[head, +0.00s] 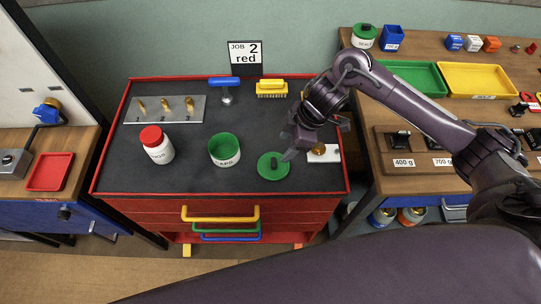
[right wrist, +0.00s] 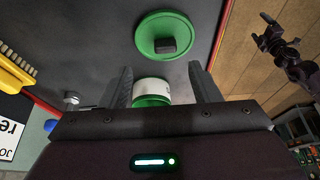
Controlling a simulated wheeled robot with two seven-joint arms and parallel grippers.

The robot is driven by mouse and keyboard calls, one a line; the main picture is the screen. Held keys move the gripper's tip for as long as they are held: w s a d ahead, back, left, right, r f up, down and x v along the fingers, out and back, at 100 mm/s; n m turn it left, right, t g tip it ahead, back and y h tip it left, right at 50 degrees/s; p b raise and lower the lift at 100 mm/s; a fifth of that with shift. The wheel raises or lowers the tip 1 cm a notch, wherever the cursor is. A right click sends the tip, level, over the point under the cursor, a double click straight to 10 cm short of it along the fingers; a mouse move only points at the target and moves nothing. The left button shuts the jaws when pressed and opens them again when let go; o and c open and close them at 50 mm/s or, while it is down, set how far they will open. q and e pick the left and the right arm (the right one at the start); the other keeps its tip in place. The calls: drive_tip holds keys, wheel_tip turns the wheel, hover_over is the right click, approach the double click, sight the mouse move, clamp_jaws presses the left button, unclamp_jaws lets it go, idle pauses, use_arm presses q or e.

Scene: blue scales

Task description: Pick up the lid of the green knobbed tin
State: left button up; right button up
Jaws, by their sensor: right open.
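The round green lid (head: 273,172) with a dark knob lies knob-up on the dark cart top, apart from its tin. It also shows in the right wrist view (right wrist: 181,23). The open green tin (head: 224,152) with a white label stands to its left; in the right wrist view the tin (right wrist: 152,90) shows partly between my fingers, farther off. My right gripper (head: 292,150) is open and empty, above the cart at the lid's upper right edge. In the right wrist view the lid lies just beyond the fingertips (right wrist: 160,72).
A red-capped white bottle (head: 158,148), a grey plate of brass weights (head: 165,109), a scoop (head: 225,90) and a yellow brush (head: 271,88) share the cart. Another green-lidded tin (head: 364,36) stands on the right bench. The cart's front edge (head: 210,197) lies just before the lid.

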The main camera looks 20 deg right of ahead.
sight(273, 161)
drive_tip(key=shift+s+a+f+p, duration=0.2)
drive_tip(key=shift+a+f, duration=0.15)
drive_tip(key=shift+f, duration=0.25)
drive_tip(key=shift+s+a+f+p, duration=0.2)
drive_tip(key=shift+a+f, duration=0.15)
drive_tip(key=shift+f, duration=0.2)
drive_tip(key=p+x, duration=0.1)
drive_tip(key=x, duration=0.3)
drive_tip(key=shift+w, duration=0.15)
drive_tip(key=shift+a+f, duration=0.1)
drive_tip(key=shift+f, duration=0.2)
use_arm(q)
drive_tip(key=shift+s+r, duration=0.85)
drive_tip(key=shift+r, duration=0.05)
use_arm(e)
drive_tip(key=c, duration=1.1)
drive_tip(key=shift+o, duration=0.2)
